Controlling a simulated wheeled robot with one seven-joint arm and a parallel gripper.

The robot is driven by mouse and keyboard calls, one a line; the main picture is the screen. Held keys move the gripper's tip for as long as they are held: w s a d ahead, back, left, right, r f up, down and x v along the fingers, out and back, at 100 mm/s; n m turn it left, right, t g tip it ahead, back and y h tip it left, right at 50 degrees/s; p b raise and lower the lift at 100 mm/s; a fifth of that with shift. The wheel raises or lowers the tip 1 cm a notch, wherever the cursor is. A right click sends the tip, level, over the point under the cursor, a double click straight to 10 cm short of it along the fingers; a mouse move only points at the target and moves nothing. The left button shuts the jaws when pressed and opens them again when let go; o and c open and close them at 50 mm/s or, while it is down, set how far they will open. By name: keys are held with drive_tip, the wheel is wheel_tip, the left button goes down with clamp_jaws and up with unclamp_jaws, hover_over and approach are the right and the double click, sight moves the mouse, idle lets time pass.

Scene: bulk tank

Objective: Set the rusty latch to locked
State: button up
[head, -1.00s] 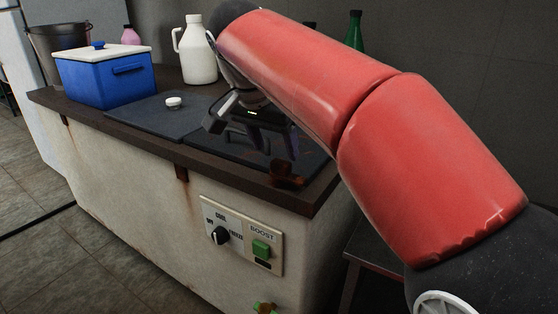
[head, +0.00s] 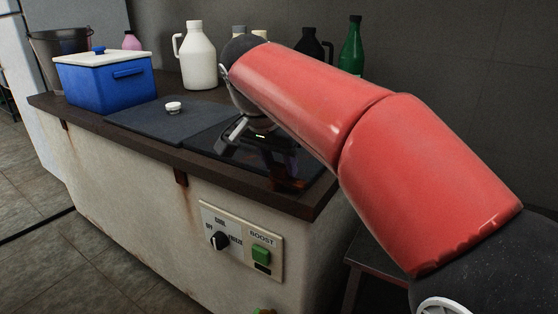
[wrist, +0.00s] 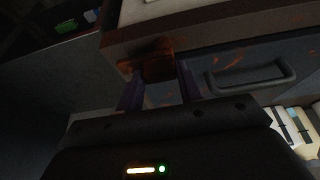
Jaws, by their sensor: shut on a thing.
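The rusty latch (head: 291,185) is at the front edge of the tank top, near the right corner. It is a small brown, rust-coloured piece and is partly hidden by my gripper in the head view. In the wrist view the latch (wrist: 158,69) sits between the two dark purple fingers of my gripper (wrist: 159,73), which is shut on it. In the head view my gripper (head: 279,172) reaches down over the dark lid to the latch. The fingertips are dim there, and I cannot read the latch's setting clearly.
A control plate (head: 208,215) with a knob and green boost button is on the tank front below. A blue cooler (head: 100,85), a white jug (head: 197,58) and bottles stand behind.

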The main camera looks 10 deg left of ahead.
drive_tip(key=shift+n, duration=0.4)
drive_tip(key=n+y, duration=0.1)
drive_tip(key=n, duration=0.2)
drive_tip(key=shift+w+d+r+n+t+y+p, duration=0.1)
drive_tip(key=shift+w+d+n+t+y+p, duration=0.1)
drive_tip(key=shift+n+t+y+p, duration=0.15)
drive_tip(key=n+y+p, duration=0.1)
drive_tip(key=n+y, duration=0.1)
drive_tip(key=n, duration=0.2)
drive_tip(key=shift+w, duration=0.15)
drive_tip(key=n+p, duration=0.1)
drive_tip(key=n, duration=0.1)
drive_tip(key=n+g+y+p, duration=0.1)
drive_tip(key=n, duration=0.2)
drive_tip(key=shift+w, duration=0.2)
drive_tip(key=shift+w+n+g+y+p, duration=0.1)
drive_tip(key=shift+n+g+y+p, duration=0.3)
drive_tip(key=shift+n, duration=0.6)
drive_tip(key=shift+w+n+g+y+p, duration=0.1)
drive_tip(key=shift+n+g+y+p, duration=0.25)
drive_tip(key=shift+n, duration=0.6)
drive_tip(key=o, duration=1)
